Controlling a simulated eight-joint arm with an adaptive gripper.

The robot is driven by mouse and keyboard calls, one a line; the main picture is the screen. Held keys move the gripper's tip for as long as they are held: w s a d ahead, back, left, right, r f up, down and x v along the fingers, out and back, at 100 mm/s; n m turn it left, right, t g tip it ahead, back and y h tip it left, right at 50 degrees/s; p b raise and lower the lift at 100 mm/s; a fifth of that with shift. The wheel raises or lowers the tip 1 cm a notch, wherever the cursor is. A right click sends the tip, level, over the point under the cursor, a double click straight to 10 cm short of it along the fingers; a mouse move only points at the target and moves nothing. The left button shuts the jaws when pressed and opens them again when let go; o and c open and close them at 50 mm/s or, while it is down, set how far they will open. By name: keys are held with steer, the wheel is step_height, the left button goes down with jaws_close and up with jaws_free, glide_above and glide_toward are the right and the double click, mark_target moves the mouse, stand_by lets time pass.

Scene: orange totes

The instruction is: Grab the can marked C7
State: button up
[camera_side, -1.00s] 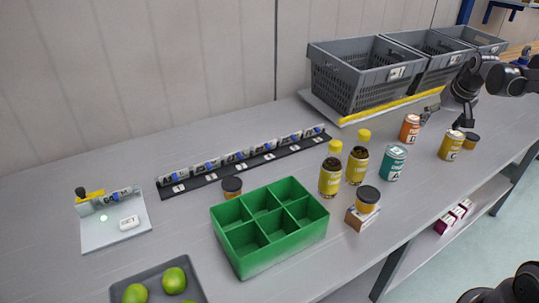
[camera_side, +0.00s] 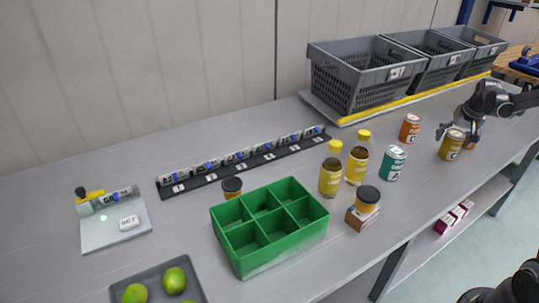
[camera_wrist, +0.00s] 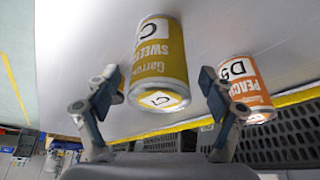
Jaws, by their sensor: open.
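A yellow can (camera_side: 451,148) stands upright on the table at the right in the side view. In the wrist view the same yellow can (camera_wrist: 160,65) fills the middle, with a white label starting with C; the full mark is hard to read. My gripper (camera_side: 457,135) is at the can in the side view. In the wrist view my gripper (camera_wrist: 160,85) is open, with one finger on each side of the can. Gaps show beside the can, though I cannot tell its exact depth between the fingers.
An orange can (camera_side: 410,128), marked D5 in the wrist view (camera_wrist: 247,88), stands near the yellow one. A teal can (camera_side: 393,163) and two yellow-capped bottles (camera_side: 330,176) stand left. Grey crates (camera_side: 365,75) line the back. A green divided box (camera_side: 270,250) is front centre.

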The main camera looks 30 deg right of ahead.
mark_target(449, 146)
steer(key=shift+x, duration=2.3)
steer(key=shift+c, duration=0.3)
steer(key=c, duration=1.4)
